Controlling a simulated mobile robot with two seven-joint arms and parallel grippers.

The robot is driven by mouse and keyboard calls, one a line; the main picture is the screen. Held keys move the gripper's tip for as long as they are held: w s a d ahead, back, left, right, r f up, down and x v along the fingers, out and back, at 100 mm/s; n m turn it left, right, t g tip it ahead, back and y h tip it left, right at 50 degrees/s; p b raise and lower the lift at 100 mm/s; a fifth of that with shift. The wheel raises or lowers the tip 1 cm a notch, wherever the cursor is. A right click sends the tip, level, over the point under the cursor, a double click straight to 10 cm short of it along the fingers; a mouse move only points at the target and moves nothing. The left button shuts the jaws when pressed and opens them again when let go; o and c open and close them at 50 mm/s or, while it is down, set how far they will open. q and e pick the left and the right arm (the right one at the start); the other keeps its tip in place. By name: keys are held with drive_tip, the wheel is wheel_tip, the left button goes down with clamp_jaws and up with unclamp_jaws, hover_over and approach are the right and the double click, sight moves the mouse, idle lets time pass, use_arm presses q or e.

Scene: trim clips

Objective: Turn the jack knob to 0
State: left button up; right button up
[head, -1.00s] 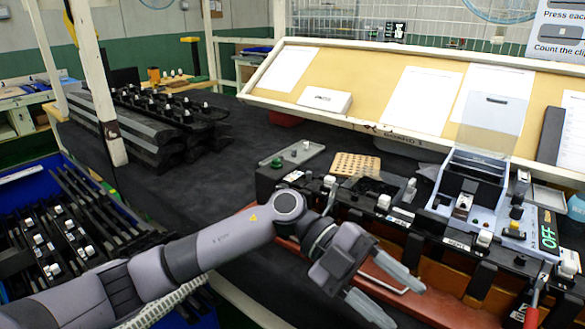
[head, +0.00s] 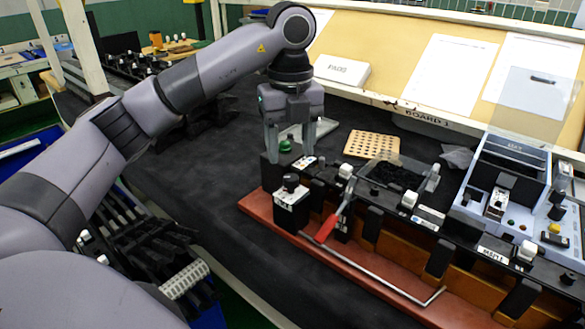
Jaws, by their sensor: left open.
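My right gripper is not in view.
A perforated tan board (head: 372,145) lies behind the fixture. A grey-blue box with a clear raised lid (head: 537,92) stands at right.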

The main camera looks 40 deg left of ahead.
sight(291, 177)
use_arm(q)
drive_tip(key=shift+f+b, duration=0.3)
drive_tip(key=shift+f, duration=2.45)
drive_tip(key=c, duration=1.1)
